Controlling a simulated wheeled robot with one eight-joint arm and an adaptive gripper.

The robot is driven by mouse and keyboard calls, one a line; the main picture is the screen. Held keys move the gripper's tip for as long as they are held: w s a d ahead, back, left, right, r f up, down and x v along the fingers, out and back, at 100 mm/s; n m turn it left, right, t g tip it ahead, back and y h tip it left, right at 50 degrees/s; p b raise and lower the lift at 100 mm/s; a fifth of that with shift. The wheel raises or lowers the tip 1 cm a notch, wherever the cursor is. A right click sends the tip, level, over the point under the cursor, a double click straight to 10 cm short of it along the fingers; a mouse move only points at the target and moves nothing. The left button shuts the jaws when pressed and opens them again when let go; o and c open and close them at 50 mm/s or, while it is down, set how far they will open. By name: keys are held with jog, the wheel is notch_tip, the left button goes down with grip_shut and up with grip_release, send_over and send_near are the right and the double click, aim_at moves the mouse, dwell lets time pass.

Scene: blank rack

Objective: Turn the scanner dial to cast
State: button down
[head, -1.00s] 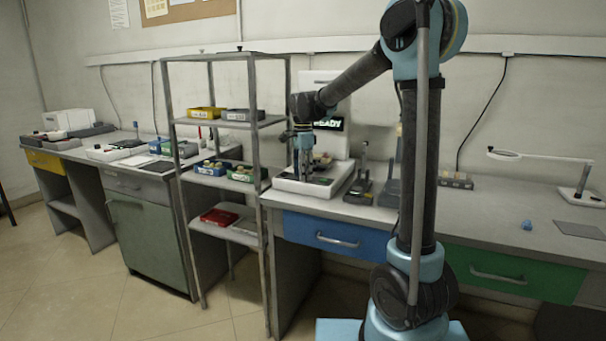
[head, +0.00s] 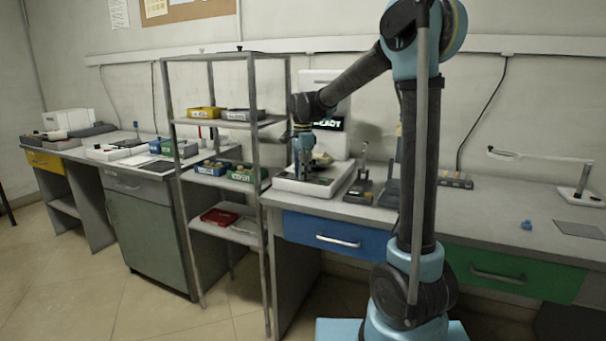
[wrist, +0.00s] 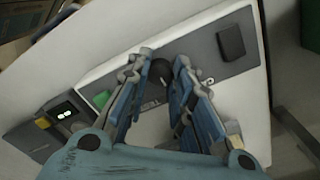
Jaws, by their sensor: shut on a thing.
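The scanner is a white machine (head: 340,187) on the desk, with a dark screen (head: 330,124) behind that reads READY, partly covered by my arm. In the wrist view its pale panel (wrist: 205,53) carries a dark round dial (wrist: 160,72). My gripper (wrist: 160,68) is shut on the dial, with a blue finger on either side of it. My gripper also shows in the head view (head: 303,174), pointing down over the scanner. The dial's marks are mostly hidden by the fingers, so I cannot tell its setting.
A grey metal rack (head: 250,200) with small coloured bins stands just left of the scanner. Dark upright stands (head: 362,185) stand to its right.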

jog(key=n, duration=0.3)
jog(key=shift+w+n, duration=0.15)
jog(key=shift+n, duration=2.25)
jog(key=c, duration=1.4)
grip_release()
jog(key=shift+o, duration=0.2)
jog(key=shift+r, duration=0.15)
notch_tip(320, 180, up, 12)
jog(key=shift+f, duration=0.2)
